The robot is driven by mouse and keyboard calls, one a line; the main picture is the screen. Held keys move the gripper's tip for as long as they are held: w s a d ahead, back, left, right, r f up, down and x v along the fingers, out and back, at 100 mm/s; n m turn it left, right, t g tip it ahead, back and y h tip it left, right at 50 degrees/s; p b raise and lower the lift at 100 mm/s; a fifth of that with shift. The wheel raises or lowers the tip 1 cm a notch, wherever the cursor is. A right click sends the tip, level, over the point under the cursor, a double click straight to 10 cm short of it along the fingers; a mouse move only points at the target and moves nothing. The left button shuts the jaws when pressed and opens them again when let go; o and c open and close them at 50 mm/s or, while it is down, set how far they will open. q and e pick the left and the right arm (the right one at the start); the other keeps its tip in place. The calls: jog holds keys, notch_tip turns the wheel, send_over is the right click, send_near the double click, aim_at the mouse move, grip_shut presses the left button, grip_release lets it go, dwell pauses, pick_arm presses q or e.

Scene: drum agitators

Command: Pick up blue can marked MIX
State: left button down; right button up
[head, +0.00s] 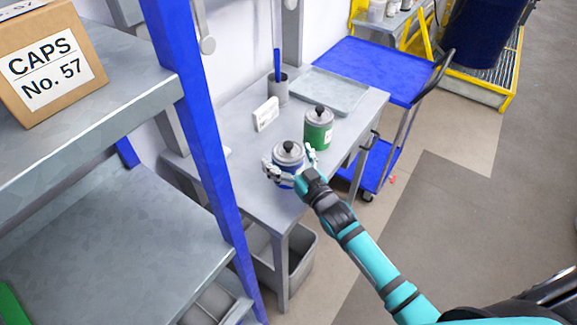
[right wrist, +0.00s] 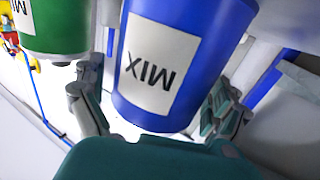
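The blue can (head: 287,167) with a grey lid and black knob stands upright on the grey workbench (head: 235,135). In the right wrist view the blue can (right wrist: 175,60) fills the middle, and its white label reads MIX, upside down. My right gripper (head: 290,170) has its fingers on either side of the can. In the right wrist view the gripper (right wrist: 155,112) shows small gaps between fingers and can, so it looks open around it. My left gripper is not in view.
A green can (head: 318,130) stands close behind and right of the blue can. A white sign (head: 266,114), a pen cup (head: 278,89) and a grey tray (head: 328,90) are further back. A blue shelf post (head: 190,110) rises at left; a blue cart (head: 380,68) stands behind.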

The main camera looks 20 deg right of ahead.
jog(key=c, duration=1.4)
jog(key=shift+r, duration=0.1)
